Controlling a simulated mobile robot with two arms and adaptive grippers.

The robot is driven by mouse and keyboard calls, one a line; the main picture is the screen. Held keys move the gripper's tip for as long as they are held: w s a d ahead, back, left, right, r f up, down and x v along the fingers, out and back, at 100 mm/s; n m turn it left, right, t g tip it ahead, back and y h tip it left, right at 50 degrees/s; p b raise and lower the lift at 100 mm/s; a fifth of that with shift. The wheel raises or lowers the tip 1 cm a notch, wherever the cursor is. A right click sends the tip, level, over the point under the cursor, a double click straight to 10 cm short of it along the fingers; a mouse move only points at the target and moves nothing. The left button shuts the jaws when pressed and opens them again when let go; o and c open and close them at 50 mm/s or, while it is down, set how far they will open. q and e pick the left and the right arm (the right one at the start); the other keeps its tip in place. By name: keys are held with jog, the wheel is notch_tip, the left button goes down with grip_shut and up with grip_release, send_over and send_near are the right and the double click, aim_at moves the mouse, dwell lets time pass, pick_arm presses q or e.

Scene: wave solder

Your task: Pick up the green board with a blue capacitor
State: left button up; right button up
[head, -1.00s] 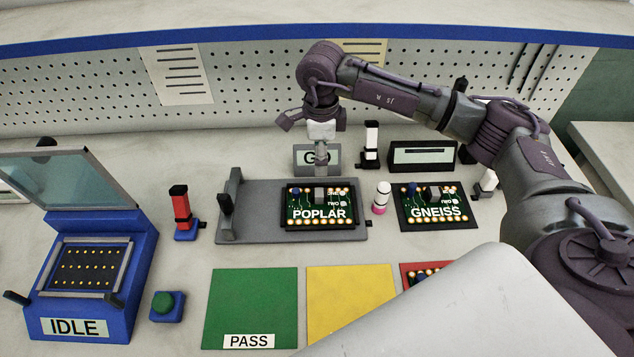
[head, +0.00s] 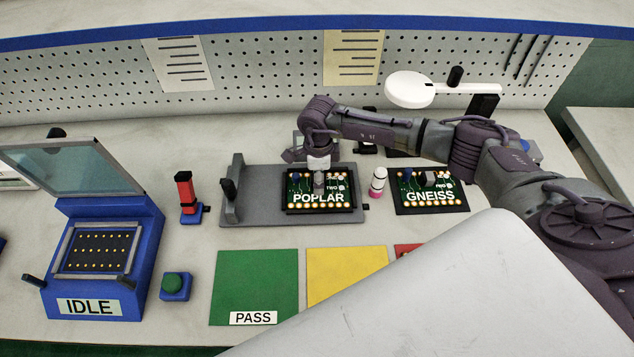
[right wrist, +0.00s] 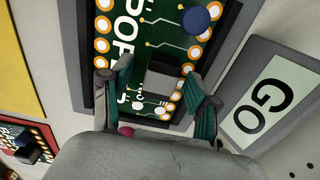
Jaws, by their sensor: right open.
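A green board marked POPLAR (head: 345,198) lies in a black frame on the grey fixture (head: 262,207). It carries a blue round capacitor (right wrist: 195,19) and a grey block (right wrist: 164,80). My right gripper (head: 319,190) is low over this board, pointing down. In the right wrist view its fingers (right wrist: 157,72) are apart, on either side of the grey block; I cannot tell whether they touch anything. A second green board marked GNEISS (head: 430,197), also with a blue capacitor (head: 407,174), lies to the right. My left gripper is out of view.
A blue machine marked IDLE (head: 140,265) with its lid raised stands at left. Green (head: 255,280) and yellow (head: 345,270) mats lie in front. A white and pink bottle (head: 378,182) stands between the boards. A GO sign (right wrist: 268,98) stands behind the fixture.

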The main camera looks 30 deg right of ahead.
jog(key=shift+f, duration=0.2)
grip_shut()
dwell(0.3)
jog(key=shift+r, duration=0.15)
notch_tip(320, 180, up, 8)
jog(key=shift+r+b, duration=0.2)
jog(key=shift+b, duration=1)
jog(key=shift+r, duration=0.7)
